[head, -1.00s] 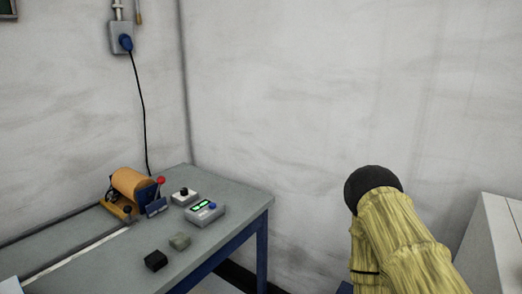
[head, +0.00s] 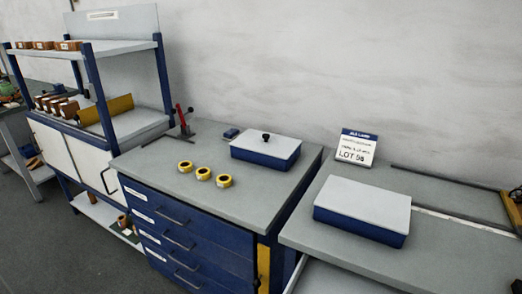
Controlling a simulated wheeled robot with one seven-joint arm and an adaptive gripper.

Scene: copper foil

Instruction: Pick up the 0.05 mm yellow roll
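Three yellow rolls stand in a row on the grey top of a blue drawer cabinet in the head view: a left roll (head: 184,171), a middle roll (head: 203,179) and a right roll (head: 224,186). They look alike, with dark centres, and are slightly apart. No thickness marking is readable, so I cannot tell which is 0.05 mm. My gripper and arm are not in view.
A blue box with a grey knobbed lid (head: 267,152) stands behind the rolls, right. A red-handled tool (head: 183,121) is at the back left. A shelf unit (head: 110,45) stands left. A grey-lidded box (head: 362,208) and a LOT 98 sign (head: 355,148) are on the right bench.

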